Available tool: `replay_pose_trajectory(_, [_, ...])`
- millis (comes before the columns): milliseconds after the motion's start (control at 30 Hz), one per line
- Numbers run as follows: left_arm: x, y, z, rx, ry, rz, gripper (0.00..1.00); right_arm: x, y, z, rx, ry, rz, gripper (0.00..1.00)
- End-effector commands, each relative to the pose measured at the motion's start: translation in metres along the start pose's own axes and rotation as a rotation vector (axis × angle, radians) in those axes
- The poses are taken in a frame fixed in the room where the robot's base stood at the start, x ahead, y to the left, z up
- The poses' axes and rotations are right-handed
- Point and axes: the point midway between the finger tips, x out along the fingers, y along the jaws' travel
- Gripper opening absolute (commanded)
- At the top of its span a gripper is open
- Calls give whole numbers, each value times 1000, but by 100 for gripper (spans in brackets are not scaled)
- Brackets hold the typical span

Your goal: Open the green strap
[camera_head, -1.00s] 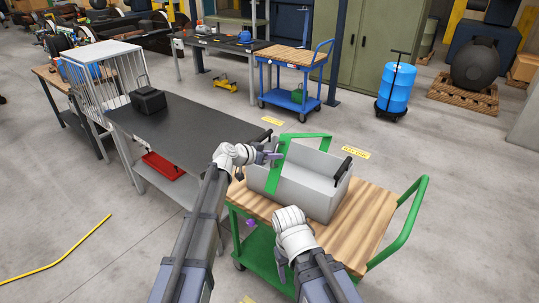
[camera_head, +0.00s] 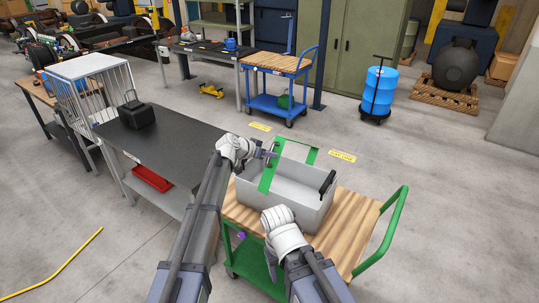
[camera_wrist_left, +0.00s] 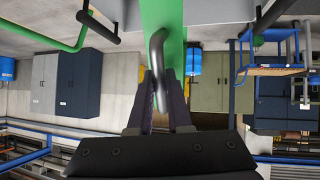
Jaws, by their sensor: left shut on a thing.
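My left gripper (camera_head: 271,153) is at the strap's upper left part. In the left wrist view its two fingers (camera_wrist_left: 160,105) are shut on a curved metal handle (camera_wrist_left: 156,55), with the green strap (camera_wrist_left: 162,15) right behind it. My right arm's white wrist (camera_head: 280,225) is in front of the box, low in the head view. Its fingers cannot be made out.
The box stands on a wooden-topped cart with a green frame (camera_head: 385,240). A dark workbench (camera_head: 170,135) with a black case (camera_head: 136,114) is to the left. A blue cart (camera_head: 276,66) and a blue drum (camera_head: 379,90) stand farther back. Open floor lies right.

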Motion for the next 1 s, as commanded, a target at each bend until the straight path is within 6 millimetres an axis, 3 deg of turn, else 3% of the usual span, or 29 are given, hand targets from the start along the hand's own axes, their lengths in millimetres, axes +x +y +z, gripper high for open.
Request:
replay_pose_trajectory(200, [0,0,1,1,-2,1,0,0,0,0,0,0,0,64])
replay_pose_trajectory(233, [0,0,1,1,-2,1,20,0,0,0,0,0,0,64])
replay_pose_trajectory(467, [0,0,0,1,-1,0,46,0,0,0,0,0,0,64])
replay_pose_trajectory(1000, [-7,-1,-1,0,0,-2,47,-5,0,0,1,0,0,64])
